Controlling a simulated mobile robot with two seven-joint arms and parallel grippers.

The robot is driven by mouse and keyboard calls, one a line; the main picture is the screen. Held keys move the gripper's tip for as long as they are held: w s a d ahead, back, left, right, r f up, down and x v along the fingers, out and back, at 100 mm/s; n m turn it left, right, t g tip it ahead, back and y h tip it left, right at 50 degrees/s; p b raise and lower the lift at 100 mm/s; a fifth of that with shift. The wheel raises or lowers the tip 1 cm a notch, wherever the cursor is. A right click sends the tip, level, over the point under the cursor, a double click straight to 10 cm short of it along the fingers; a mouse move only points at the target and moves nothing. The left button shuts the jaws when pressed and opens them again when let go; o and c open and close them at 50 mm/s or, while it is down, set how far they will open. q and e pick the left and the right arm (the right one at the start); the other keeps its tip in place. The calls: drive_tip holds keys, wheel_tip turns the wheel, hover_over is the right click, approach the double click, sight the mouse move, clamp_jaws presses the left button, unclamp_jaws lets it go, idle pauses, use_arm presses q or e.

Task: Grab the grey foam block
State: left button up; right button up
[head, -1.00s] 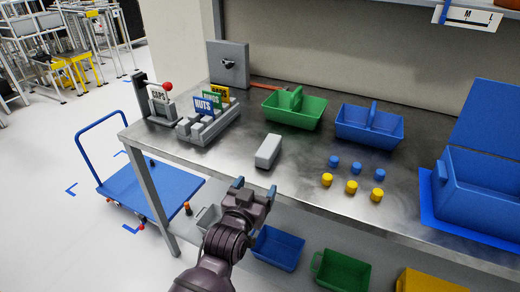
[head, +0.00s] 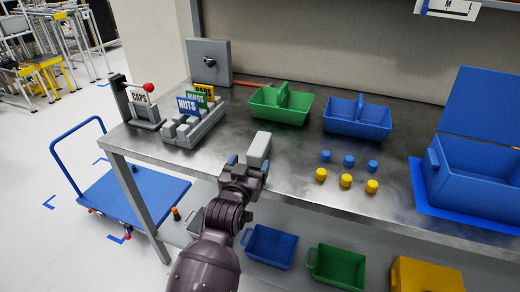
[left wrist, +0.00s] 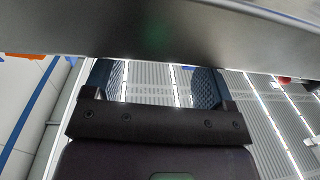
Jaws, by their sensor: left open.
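The grey foam block (head: 258,147) lies on the metal workbench (head: 292,180), near its front edge and left of the small caps. My left gripper (head: 248,165) is open and empty, just in front of the block. In the head view its fingers overlap the block's near end; I cannot tell whether they touch. In the left wrist view the open fingers (left wrist: 153,82) show below a broad grey surface that looks like the bench edge, and the block cannot be made out there. My right gripper is not in view.
Blue caps (head: 348,161) and yellow caps (head: 346,181) stand to the right. A green bin (head: 280,116) and a blue bin (head: 357,129) are behind. A grey rack with signs (head: 193,128) is at left. More bins (head: 270,248) sit on the shelf below.

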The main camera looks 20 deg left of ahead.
sight(253, 158)
use_arm(q)
drive_tip(key=shift+w+a+f+b, duration=0.15)
drive_tip(key=shift+w+b, duration=0.4)
drive_tip(key=shift+w, duration=2.25)
drive_tip(key=c, duration=1)
drive_tip(key=shift+r, duration=0.2)
